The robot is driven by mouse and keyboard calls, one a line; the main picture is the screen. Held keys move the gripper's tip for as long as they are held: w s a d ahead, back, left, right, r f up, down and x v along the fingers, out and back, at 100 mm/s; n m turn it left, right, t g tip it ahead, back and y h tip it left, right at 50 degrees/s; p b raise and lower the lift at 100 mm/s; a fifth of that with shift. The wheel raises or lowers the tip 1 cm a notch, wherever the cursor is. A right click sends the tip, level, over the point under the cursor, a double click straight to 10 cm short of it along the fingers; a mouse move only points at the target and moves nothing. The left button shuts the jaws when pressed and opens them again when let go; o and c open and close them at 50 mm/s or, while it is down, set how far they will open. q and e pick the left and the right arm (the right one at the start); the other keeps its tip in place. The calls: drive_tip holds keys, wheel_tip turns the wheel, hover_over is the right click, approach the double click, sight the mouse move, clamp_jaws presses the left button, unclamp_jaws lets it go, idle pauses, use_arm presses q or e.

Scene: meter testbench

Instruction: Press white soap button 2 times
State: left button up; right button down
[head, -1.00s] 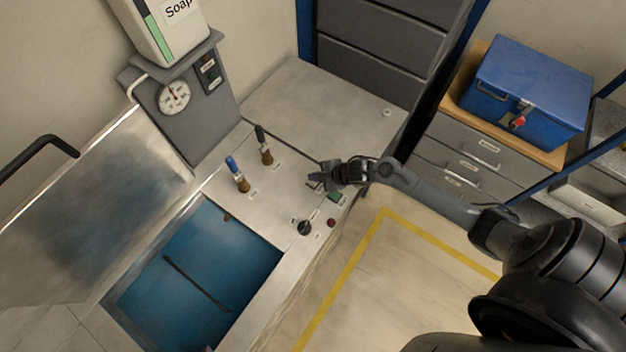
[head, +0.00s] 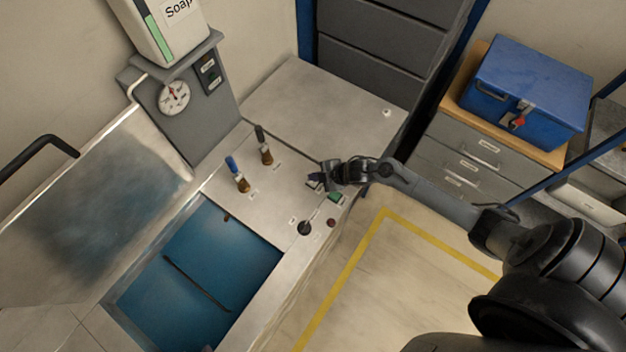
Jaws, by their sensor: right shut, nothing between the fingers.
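My right gripper (head: 327,175) is shut and empty, held over the bench's control panel (head: 283,205). Its fingertips are beside a small, partly hidden button with a pale label (head: 313,184). I cannot make out its colour well or tell whether the fingers touch it. A green button (head: 335,197) is just below and right of the gripper. The soap container (head: 160,32), white with a green stripe and the word "Soap", stands at the upper left on a grey housing. My left gripper is not in view.
A black knob (head: 305,228) and a dark red button (head: 331,222) are near the panel's front edge. Two valve handles, one blue (head: 236,172) and one dark (head: 263,146), stand up left of the gripper. A blue basin (head: 205,270) lies below left.

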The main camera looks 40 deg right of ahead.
drive_tip(key=shift+f, duration=0.15)
drive_tip(key=shift+f, duration=0.3)
idle(0.3)
drive_tip(key=shift+f+b, duration=0.15)
drive_tip(key=shift+b, duration=0.15)
drive_tip(key=shift+f, duration=0.3)
idle(0.5)
idle(0.3)
drive_tip(key=shift+r+p, duration=0.4)
drive_tip(key=shift+r, duration=0.15)
drive_tip(key=shift+r+p, duration=0.35)
